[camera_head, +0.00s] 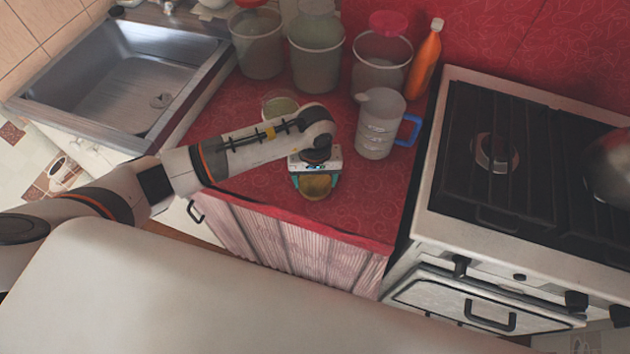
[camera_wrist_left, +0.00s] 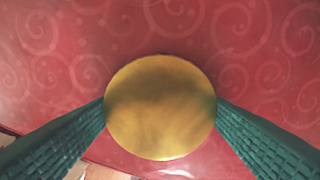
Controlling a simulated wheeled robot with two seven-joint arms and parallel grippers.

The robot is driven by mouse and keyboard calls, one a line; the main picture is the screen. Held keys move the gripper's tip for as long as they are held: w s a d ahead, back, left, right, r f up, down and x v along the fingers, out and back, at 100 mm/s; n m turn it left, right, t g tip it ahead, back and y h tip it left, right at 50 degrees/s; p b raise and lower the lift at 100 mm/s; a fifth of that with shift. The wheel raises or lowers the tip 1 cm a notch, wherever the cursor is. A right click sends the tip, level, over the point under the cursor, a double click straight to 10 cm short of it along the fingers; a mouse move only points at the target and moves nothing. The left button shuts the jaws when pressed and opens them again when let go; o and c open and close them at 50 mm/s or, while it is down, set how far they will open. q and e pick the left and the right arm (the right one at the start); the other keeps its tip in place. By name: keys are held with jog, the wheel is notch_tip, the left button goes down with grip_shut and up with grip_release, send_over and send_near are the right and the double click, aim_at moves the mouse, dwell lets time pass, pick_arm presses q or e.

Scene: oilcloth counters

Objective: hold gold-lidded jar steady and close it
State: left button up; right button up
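The gold lid (camera_head: 315,186) lies near the front edge of the red counter (camera_head: 350,215), seen from above as a round disc. It also fills the middle of the left wrist view (camera_wrist_left: 160,108). The jar body under it is hidden, and I cannot tell how the lid sits on it. My left gripper (camera_head: 316,184) points down over it, its teal fingers against opposite sides of the disc. In the left wrist view the fingers (camera_wrist_left: 160,100) meet the disc's edge with no clear gap. I cannot tell whether they press on lid or jar wall. My right gripper is not in view.
A clear measuring jug (camera_head: 378,125) with a blue handle stands right of my gripper. A small glass container (camera_head: 279,106) is behind my forearm. Canisters (camera_head: 316,60) and an orange bottle (camera_head: 425,62) line the back. Sink (camera_head: 130,85) left, stove (camera_head: 520,170) right.

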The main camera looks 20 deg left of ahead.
aim_at(315, 182)
pick_arm(q)
jog(key=shift+c, duration=0.5)
jog(key=shift+r, duration=0.2)
notch_tip(315, 182, up, 10)
jog(key=b, duration=0.1)
jog(key=shift+f+b, duration=0.2)
jog(key=shift+b, duration=0.2)
jog(key=s+a+r+m, duration=0.4)
jog(key=s+a+r, duration=0.1)
jog(key=s, duration=0.3)
jog(key=shift+a+r, duration=0.35)
jog(key=shift+r, duration=0.1)
jog(key=shift+s, duration=0.1)
